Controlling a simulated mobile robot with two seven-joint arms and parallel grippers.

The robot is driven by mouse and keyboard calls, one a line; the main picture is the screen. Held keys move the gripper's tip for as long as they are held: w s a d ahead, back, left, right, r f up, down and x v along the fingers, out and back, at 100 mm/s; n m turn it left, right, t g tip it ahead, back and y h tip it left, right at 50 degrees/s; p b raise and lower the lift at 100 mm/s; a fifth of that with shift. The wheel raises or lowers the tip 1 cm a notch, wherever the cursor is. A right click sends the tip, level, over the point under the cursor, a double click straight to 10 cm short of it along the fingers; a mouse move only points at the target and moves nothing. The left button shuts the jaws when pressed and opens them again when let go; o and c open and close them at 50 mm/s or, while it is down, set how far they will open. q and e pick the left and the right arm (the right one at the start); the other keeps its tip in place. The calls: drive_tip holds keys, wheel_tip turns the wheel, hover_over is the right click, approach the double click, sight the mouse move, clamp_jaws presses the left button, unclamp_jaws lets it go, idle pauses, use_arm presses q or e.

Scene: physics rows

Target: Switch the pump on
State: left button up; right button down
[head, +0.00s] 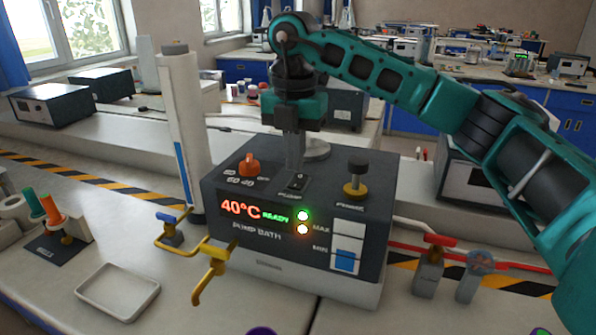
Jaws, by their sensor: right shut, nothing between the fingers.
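The pump bath (300,264) is a dark box on the bench in the middle. Its front display reads "40°C READY", with two lit lamps beside it. The pump switch (298,183) is a small black rocker on the top face, above the label "PUMP". My right gripper (296,168) points straight down with its fingers shut, its tips at or just above the switch. I cannot tell whether they touch it. The fingers hide part of the switch, so its position is unclear. My left gripper is not in view.
An orange knob (249,165) and a black-topped brass knob (356,178) flank the switch. A white column (184,130) stands behind left. A yellow tap (211,275) juts out in front. Red and blue valves (437,262) are at right, a white tray (117,290) at front left.

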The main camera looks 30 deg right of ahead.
sight(295, 185)
wheel_tip(295, 185, up, 4)
drive_tip(key=p, duration=0.2)
drive_tip(key=shift+p, duration=0.35)
drive_tip(key=shift+f, duration=0.1)
